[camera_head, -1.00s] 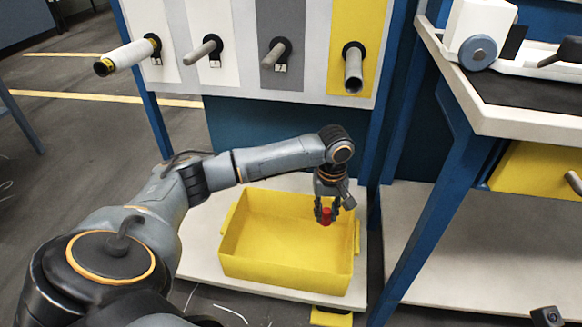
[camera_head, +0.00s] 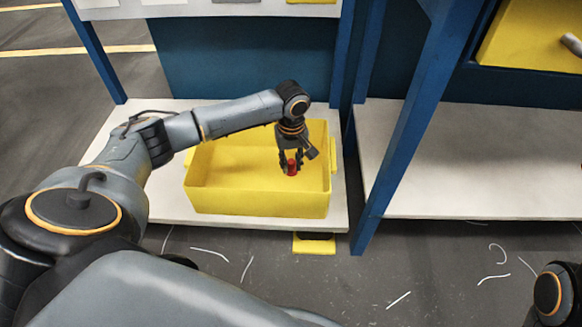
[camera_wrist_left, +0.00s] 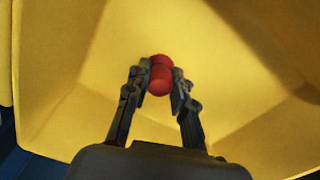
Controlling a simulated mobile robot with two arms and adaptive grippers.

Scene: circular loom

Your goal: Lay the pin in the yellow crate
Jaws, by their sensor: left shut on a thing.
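The yellow crate (camera_head: 258,204) stands open on a white shelf low in front of me. My left gripper (camera_head: 291,167) points down inside the crate's outline, toward its right side. It is shut on a red pin (camera_head: 292,168). In the left wrist view the red pin (camera_wrist_left: 160,76) sits between the two fingertips (camera_wrist_left: 160,84), with the yellow crate (camera_wrist_left: 60,60) all around behind it. The pin appears held above the crate floor; the exact gap cannot be told. My right gripper is not in view.
The white shelf (camera_head: 120,150) bears the crate. A small yellow piece (camera_head: 314,244) lies below the crate's front. White scraps lie on the floor.

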